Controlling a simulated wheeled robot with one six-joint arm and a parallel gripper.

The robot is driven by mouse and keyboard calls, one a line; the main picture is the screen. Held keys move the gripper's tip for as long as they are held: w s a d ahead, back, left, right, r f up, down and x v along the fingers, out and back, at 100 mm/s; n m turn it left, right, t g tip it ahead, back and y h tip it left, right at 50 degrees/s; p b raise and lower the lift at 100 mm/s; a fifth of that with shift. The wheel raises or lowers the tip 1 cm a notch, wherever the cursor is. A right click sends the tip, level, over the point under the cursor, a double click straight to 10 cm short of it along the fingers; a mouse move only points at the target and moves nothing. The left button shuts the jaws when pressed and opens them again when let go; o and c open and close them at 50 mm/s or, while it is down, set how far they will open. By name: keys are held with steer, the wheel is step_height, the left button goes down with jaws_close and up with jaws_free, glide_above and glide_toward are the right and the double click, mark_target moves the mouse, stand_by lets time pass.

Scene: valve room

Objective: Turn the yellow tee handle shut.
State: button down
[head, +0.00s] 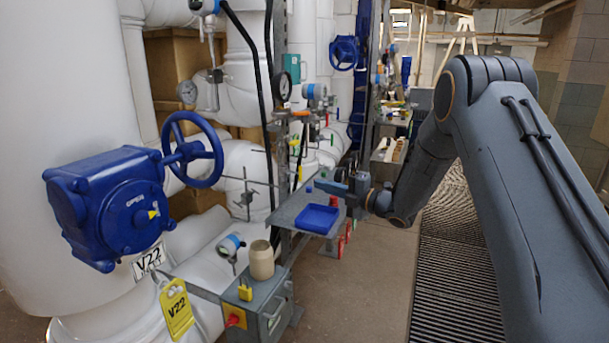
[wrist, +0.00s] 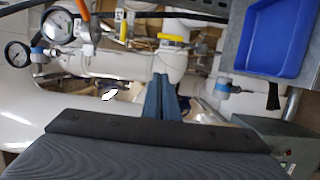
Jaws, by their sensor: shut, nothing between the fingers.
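A small yellow bar-shaped part (wrist: 172,38) sits on a white pipe fitting in the upper middle of the wrist view. It looks like the yellow tee handle, but it is too small to be sure. I cannot make out a yellow tee handle in the head view. My gripper (head: 324,185) is above the grey shelf by the pipes, pointing left. In the wrist view its two blue fingers (wrist: 161,84) are together with nothing between them. Their tips appear just below the yellow part in the picture, apart from it.
A blue tray (head: 316,218) lies on the grey shelf (head: 285,212); it also shows in the wrist view (wrist: 272,40). Gauges and thin pipes stand left of the gripper. A blue handwheel valve (head: 125,205) is at the near left. The floor (head: 385,265) right of the shelf is clear.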

mark_target(300, 178)
steer(key=w+a+p, duration=0.2)
steer(key=w+a, duration=0.4)
steer(key=w, duration=0.3)
steer(key=shift+a+p, duration=0.3)
steer(key=shift+p, duration=0.05)
